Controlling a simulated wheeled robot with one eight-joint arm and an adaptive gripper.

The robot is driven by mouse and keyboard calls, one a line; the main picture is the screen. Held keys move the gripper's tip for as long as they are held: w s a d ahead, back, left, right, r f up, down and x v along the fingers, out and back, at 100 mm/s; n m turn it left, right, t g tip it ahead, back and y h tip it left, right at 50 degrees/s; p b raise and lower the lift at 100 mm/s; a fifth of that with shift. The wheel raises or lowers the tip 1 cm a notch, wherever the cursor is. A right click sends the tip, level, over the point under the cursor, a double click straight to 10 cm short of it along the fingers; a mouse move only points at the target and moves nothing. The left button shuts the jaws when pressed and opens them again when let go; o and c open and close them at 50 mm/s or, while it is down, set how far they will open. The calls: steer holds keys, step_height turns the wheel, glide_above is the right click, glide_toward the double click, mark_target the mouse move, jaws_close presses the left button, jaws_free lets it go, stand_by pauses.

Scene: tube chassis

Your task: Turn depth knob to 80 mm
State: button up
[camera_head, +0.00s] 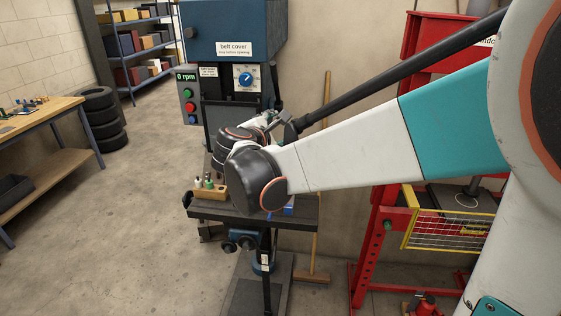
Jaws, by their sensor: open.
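A blue round knob (246,79) sits on a white dial plate on the front of the drill press (235,32). The dial's marks are too small to read, so I cannot tell its setting or whether it is the depth knob. My gripper (284,118) shows small and partly hidden beyond my wrist, below and to the right of the knob. It is apart from the knob and looks open and empty. My arm hides much of the press's middle.
A control box (187,98) reads 0 rpm. The press table (300,208) carries a wooden block (208,190) with small bits. A long black rod (400,72) crosses at right. A red frame (377,225) stands right; a workbench (45,118) stands left.

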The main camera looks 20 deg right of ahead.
steer(key=s+d+f+m+g+y+b, duration=0.1)
steer(key=s+d+f+m+y+b, duration=0.1)
steer(key=s+f+m+b, duration=0.2)
steer(key=s+f+b, duration=0.1)
steer(key=s+f, duration=0.2)
steer(key=f, duration=0.1)
steer(key=shift+s+f+g, duration=0.15)
steer(key=shift+s+g, duration=0.05)
steer(key=shift+g, duration=0.2)
steer(key=s+a+f+m+g+y+b, duration=0.1)
steer(key=s+a+f+m+y+b, duration=0.2)
steer(key=s+f+m, duration=0.3)
steer(key=s+a+f+m+g+y+b, duration=0.1)
steer(key=s+a+f+m+y+b, duration=0.2)
steer(key=s+f, duration=0.5)
steer(key=s+a+m+y, duration=0.1)
steer(key=s+a+m, duration=0.1)
steer(key=s, duration=0.4)
steer(key=shift+s+a+f+m+y+b, duration=0.2)
steer(key=shift+s+f+m+y+b, duration=0.15)
steer(key=shift+m, duration=0.25)
